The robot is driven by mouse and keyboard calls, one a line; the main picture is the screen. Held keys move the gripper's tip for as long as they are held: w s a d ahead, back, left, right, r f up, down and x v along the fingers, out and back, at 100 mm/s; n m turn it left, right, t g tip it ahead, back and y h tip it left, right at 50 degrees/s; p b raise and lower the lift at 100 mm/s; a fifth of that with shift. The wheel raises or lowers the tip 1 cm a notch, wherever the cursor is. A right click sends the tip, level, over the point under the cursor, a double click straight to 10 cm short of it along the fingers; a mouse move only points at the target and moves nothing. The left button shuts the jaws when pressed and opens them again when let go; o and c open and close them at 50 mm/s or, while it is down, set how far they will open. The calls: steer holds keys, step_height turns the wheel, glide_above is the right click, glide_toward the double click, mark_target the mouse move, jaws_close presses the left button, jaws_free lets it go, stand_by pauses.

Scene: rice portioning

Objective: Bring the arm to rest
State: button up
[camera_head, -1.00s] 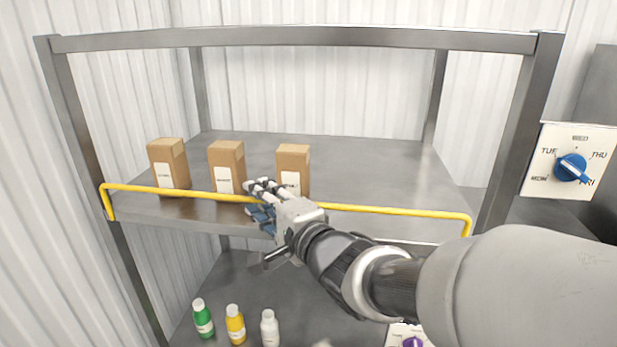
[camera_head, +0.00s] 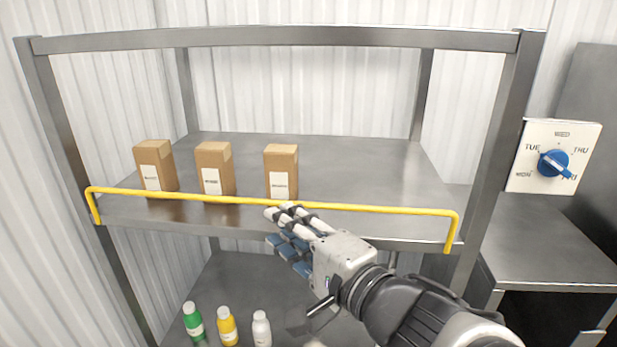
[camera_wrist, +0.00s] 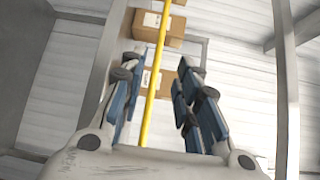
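My gripper (camera_head: 285,228) is in front of the upper shelf, just below the yellow rail and near the right-hand box. In the wrist view my gripper (camera_wrist: 160,95) has its blue-padded fingers spread apart with nothing between them that it holds. The yellow rail (camera_wrist: 152,95) and boxes show beyond the gap. My arm reaches in from the lower right of the head view.
Three cardboard boxes, left (camera_head: 155,166), middle (camera_head: 214,168) and right (camera_head: 281,171), stand upright on the upper shelf (camera_head: 350,165) behind the yellow rail (camera_head: 390,208). Green (camera_head: 193,320), yellow (camera_head: 227,326) and white (camera_head: 262,329) bottles stand below. A blue dial (camera_head: 553,163) is at right.

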stand_by(0.3)
steer(key=s+d+f+n+h+b, duration=0.1)
steer(key=d+f+h+b, duration=0.5)
steer(key=d+f+b, duration=0.4)
steer(key=d+f+n+h+b, duration=0.2)
steer(key=d+f+h+b, duration=0.4)
steer(key=f, duration=0.6)
steer(key=s+d+f+n+g+b, duration=0.3)
steer(key=s+f+n+g+b, duration=0.4)
steer(key=s+f+b, duration=0.5)
steer(key=s+f+g, duration=0.1)
steer(key=s+f, duration=0.4)
steer(key=f, duration=0.3)
steer(key=shift+s+y, duration=0.25)
steer(key=shift+y, duration=0.05)
